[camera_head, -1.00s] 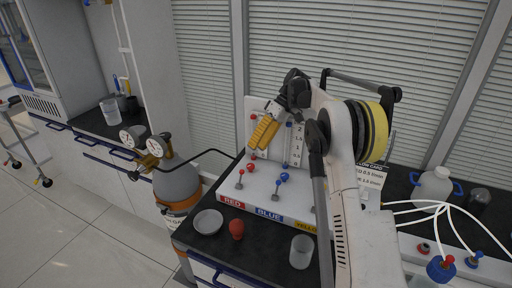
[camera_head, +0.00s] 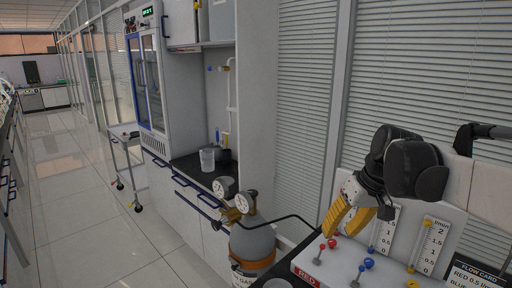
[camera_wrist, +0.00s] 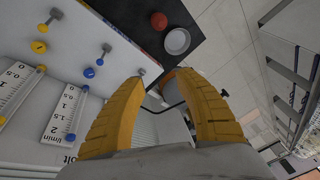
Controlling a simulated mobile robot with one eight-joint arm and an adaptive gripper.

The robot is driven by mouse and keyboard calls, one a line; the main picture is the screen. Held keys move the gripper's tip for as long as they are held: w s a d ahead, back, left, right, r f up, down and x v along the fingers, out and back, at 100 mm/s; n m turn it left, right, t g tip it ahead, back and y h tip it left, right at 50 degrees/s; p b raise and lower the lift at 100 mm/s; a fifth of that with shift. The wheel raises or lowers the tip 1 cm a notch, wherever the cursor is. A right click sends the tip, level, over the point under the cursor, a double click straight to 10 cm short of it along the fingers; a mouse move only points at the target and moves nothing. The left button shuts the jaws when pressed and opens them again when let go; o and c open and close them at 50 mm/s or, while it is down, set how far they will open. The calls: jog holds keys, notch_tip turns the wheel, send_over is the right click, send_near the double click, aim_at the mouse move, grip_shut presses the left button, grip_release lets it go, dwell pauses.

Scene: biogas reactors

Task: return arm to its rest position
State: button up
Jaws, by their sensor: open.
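My gripper (camera_head: 347,222) has yellow fingers and hangs beside the flow panel (camera_head: 455,222), at its left end above the red-labelled valve. In the wrist view the two fingers of my gripper (camera_wrist: 166,112) are spread apart with nothing between them. My arm is bent, with its dark wrist joints at the right of the head view. The rest of the arm runs out of the picture on the right.
A gas cylinder (camera_head: 252,247) with two gauges stands left of the panel. A beaker (camera_head: 207,160) stands on the dark counter behind. In the wrist view a red bulb (camera_wrist: 159,21) and a white dish (camera_wrist: 177,41) lie on the bench. The floor aisle (camera_head: 80,190) at left is clear.

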jog(key=s+f+m+t+h, duration=0.1)
jog(key=s+f+t, duration=0.1)
jog(key=s, duration=0.7)
jog(key=s+a+f+m+t+h, duration=0.1)
jog(key=s+f+t, duration=0.1)
jog(key=s+f, duration=0.3)
jog(key=s, duration=0.3)
jog(key=shift+s+a+h, duration=0.2)
jog(key=shift+s+h, duration=0.1)
jog(key=shift+s, duration=0.1)
dwell(0.7)
